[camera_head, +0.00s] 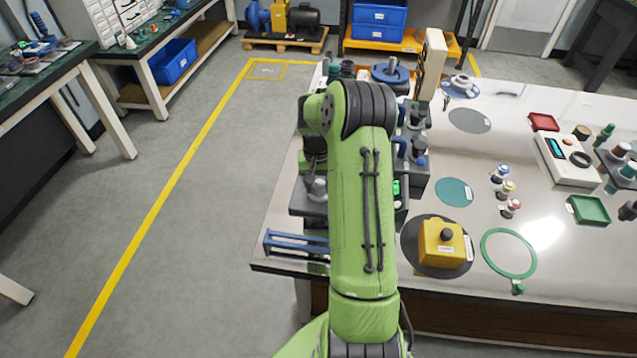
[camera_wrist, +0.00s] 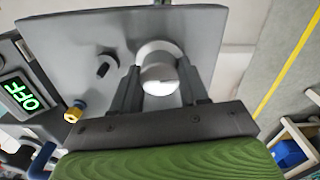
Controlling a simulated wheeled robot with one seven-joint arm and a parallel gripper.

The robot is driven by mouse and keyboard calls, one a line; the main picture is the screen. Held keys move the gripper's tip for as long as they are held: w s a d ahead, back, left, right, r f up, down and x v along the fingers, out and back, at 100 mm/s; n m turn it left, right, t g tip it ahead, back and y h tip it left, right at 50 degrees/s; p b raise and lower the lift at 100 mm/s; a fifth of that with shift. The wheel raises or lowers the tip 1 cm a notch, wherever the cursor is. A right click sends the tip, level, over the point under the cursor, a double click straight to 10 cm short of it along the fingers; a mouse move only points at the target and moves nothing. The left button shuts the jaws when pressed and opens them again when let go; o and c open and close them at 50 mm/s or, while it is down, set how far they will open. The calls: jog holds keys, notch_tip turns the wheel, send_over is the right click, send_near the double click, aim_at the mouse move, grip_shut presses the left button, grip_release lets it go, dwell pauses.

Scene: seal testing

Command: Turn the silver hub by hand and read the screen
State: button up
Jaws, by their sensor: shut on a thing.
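In the wrist view the silver hub (camera_wrist: 160,66) is a pale round cylinder in front of a grey plate. My gripper (camera_wrist: 158,82) has a dark finger on each side of the hub and is shut on it. In the head view the screen (camera_head: 397,188) is a small green patch, partly hidden by my green arm. My arm covers much of the grey test rig there, and I cannot make out the gripper's grip on the hub.
A yellow block with a black knob (camera_head: 441,243) stands on a dark round mat. A green ring (camera_head: 508,253) lies to its right. A blue handle-like frame (camera_head: 296,243) is at the bench's left front edge. The floor left of the bench is clear.

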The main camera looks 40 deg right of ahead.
jog(key=m, duration=0.6)
jog(key=shift+d+p, duration=0.1)
jog(key=shift+p, duration=0.25)
jog(key=m, duration=1)
jog(key=shift+m, duration=0.4)
jog(key=m, duration=0.5)
jog(key=shift+m, duration=0.7)
jog(key=o, duration=1.1)
jog(key=shift+r, duration=0.1)
